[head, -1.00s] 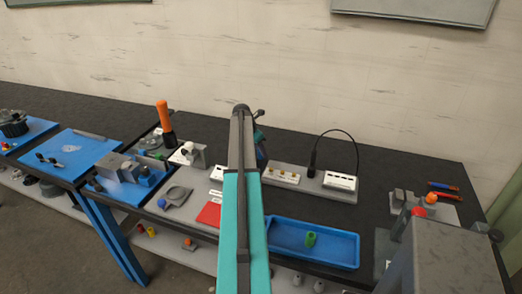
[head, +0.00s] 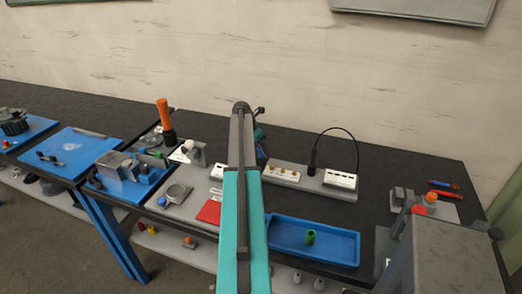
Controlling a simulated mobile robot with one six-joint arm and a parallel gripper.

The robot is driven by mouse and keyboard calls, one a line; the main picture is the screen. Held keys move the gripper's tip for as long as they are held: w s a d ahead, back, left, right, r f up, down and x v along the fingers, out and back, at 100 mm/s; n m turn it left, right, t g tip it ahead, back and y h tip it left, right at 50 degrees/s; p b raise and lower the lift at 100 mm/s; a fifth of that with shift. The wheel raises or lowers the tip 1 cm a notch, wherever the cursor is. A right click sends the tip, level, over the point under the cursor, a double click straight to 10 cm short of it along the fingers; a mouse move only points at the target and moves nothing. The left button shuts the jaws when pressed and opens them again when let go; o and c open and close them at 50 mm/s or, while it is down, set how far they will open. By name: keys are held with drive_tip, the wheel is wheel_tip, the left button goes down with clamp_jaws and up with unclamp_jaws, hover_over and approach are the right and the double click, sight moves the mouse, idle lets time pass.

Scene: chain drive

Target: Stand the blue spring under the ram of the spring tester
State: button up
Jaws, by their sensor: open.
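A small blue piece (head: 162,202) lies on a light grey board left of my arm, beside a round grey ring-like part (head: 178,193). It may be the blue spring, but it is too small to tell. A grey upright with a white round head (head: 188,147) stands behind them; I cannot tell whether it is the spring tester. My teal arm reaches away over the bench and hides the middle. Part of its wrist shows behind the elbow, but my gripper's fingers are hidden.
A blue tray (head: 345,236) holding a green cylinder (head: 310,237) is right of my arm. A red pad (head: 209,211) lies close on its left. A tall grey block (head: 455,255) stands at the lower right.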

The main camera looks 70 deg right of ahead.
drive_tip(key=b+v, duration=0.2)
drive_tip(key=v, duration=1)
drive_tip(key=shift+b, duration=0.4)
drive_tip(key=shift+o, duration=0.5)
drive_tip(key=shift+s, duration=0.1)
